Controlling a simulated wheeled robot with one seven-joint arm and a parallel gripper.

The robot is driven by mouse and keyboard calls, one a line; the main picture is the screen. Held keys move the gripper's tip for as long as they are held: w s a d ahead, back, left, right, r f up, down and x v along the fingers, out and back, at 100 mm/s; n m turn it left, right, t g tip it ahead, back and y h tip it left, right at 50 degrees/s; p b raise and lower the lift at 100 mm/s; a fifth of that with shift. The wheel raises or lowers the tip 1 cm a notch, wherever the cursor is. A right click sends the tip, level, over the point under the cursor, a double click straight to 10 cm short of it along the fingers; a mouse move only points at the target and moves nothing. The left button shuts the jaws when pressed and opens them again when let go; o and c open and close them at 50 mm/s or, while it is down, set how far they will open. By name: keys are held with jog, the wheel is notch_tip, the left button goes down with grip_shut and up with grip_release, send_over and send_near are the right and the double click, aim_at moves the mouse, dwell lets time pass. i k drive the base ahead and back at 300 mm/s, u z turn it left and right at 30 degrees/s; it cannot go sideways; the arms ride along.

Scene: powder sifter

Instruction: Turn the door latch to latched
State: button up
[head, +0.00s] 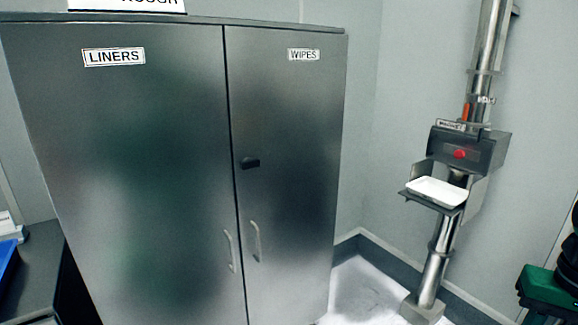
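A small black latch (250,163) sits on the right cabinet door (290,120), close to the seam between the two doors, in the head view. It looks roughly level, its left end near the seam; whether it is latched is too small to tell. The right door is labelled WIPES and the left door (130,160) LINERS. Both doors look closed. Each has an upright bar handle near the seam, the left handle (230,250) and the right handle (256,241). My gripper is not in view.
Right of the cabinet, a metal pipe (436,262) carries a grey box with a red button (460,154) and a white tray (437,191). A dark counter (38,262) stands at the left edge. A green and black object (546,287) is at the lower right.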

aim_at(247, 164)
jog(key=k, duration=0.85)
jog(key=u, duration=0.55)
jog(key=i, duration=1)
jog(key=z, duration=0.05)
